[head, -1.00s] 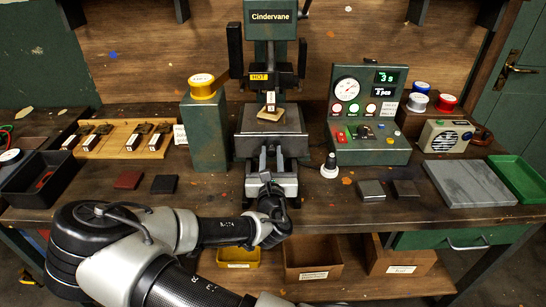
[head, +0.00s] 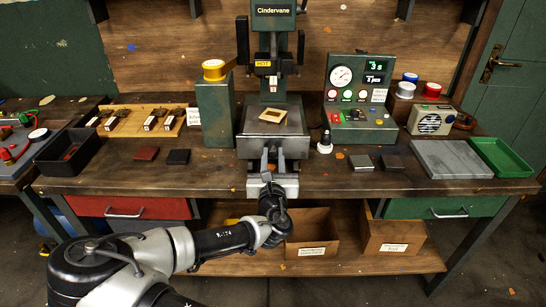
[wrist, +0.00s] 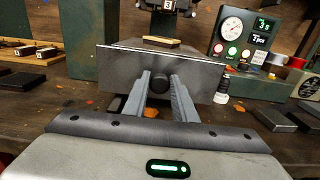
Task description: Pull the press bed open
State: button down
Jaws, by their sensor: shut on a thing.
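The press (head: 274,45) stands at the middle of the bench, with a yellow HOT label on its head. Its grey press bed (head: 262,148) is slid out in front of the head, and a pale wooden frame (head: 273,115) lies on it. In the wrist view the bed's front plate (wrist: 210,82) faces me, with a round black knob (wrist: 158,83) at its middle. My gripper (wrist: 161,85) is shut on this knob, one finger on each side. In the head view my gripper (head: 272,160) hides the knob.
A control box (head: 357,100) and a small white-based knob (head: 325,142) stand right. Open boxes (head: 312,233) sit on the shelf below. The floor before the bench is partly visible.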

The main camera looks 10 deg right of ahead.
jog(key=shift+s+f, duration=0.1)
jog(key=shift+s, duration=0.05)
jog(key=c, duration=1.5)
grip_release()
jog(key=shift+o, duration=0.2)
jog(key=s+a+p, duration=0.1)
jog(key=s+p, duration=0.2)
jog(key=s, duration=0.5)
jog(key=s+a+p, duration=0.2)
jog(key=s+p, duration=0.2)
jog(key=s, duration=0.5)
jog(key=shift+a, duration=0.25)
